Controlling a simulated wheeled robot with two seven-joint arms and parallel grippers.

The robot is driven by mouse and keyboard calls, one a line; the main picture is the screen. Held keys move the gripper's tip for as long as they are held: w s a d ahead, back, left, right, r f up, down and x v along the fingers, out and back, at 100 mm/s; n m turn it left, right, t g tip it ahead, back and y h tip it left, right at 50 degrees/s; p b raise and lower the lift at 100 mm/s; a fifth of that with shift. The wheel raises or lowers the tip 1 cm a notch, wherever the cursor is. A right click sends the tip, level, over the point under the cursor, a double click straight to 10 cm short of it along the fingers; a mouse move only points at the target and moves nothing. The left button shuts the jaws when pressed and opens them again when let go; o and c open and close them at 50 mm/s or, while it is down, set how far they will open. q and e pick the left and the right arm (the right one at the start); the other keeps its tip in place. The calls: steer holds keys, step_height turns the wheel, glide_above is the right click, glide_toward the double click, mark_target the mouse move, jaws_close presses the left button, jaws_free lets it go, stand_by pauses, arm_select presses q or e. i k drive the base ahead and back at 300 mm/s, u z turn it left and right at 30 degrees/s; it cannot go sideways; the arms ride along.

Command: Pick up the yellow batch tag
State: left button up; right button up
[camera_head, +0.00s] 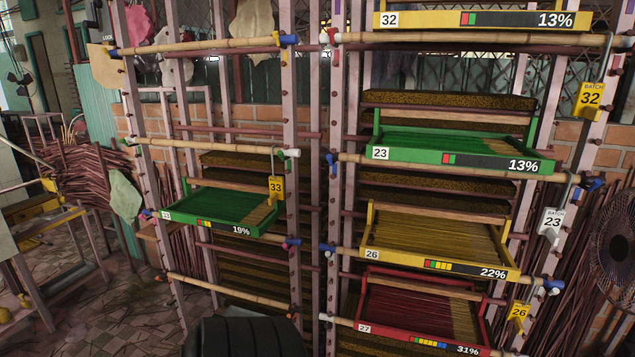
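Three yellow batch tags show in the head view. One marked 32 (590,98) hangs at the upper right by the rack post. One marked 33 (276,188) hangs on a thin hook at the right end of the green left tray (205,223). One marked 26 (519,312) hangs at the lower right beside the red tray (385,335). A white tag marked 23 (551,222) hangs between the two right-hand yellow tags. Neither of my grippers is in view.
Bamboo rails (200,46) with coloured end caps cross the rack posts. Right-hand trays include green 23 (425,155) and yellow 26 (430,256). A black fan (615,235) stands far right. Stick bundles (85,180) and a yellow bench stand left. Tiled floor (100,305) shows lower left.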

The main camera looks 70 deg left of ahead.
mark_target(276, 184)
steer(key=u, duration=0.25)
steer(key=i, duration=0.8)
steer(key=u, duration=1.25)
steer(key=i, duration=0.7)
steer(key=u, duration=0.85)
